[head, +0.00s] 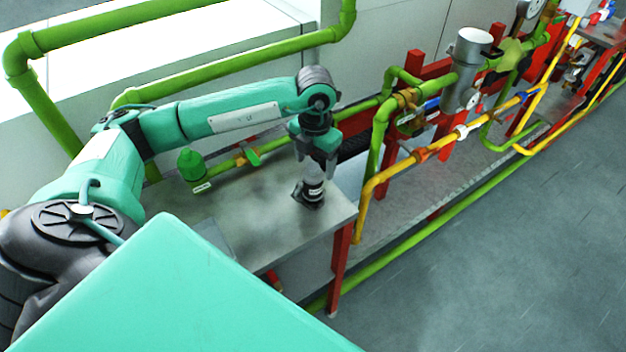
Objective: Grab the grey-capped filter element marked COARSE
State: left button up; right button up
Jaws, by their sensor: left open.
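A filter element (313,188) with a pale grey top and a dark, white-marked label stands upright near the right end of the grey metal bench (270,225). Its lettering is too small to read. My left gripper (317,166) points down directly over it, open, with its fingers at about the height of the element's top. I cannot tell whether the fingers touch it. The gripper partly hides the top. A green-capped element (191,168) with a small white label stands further left on the bench. My right gripper is not in view.
A green pipe with a valve (250,156) runs along the back of the bench. Yellow pipe (362,208) and red posts (340,255) stand close to the bench's right end. The bench's front middle is clear, and open grey floor (480,260) lies at the right.

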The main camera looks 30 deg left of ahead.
aim_at(314, 178)
pick_arm(q)
jog(key=shift+f, duration=0.2)
jog(key=f+p, duration=0.1)
jog(key=f, duration=0.1)
jog(key=s+f+p, duration=0.1)
jog(key=f, duration=0.1)
jog(key=shift+d+f, duration=0.1)
jog(key=shift+f, duration=0.05)
jog(key=shift+w+f, duration=0.1)
jog(key=shift+f, duration=0.2)
jog(key=c, duration=1.1)
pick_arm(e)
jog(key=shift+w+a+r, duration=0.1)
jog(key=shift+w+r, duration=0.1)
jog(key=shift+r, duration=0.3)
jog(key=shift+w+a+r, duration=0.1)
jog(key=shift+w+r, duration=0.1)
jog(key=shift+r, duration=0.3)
pick_arm(q)
jog(key=shift+r, duration=0.1)
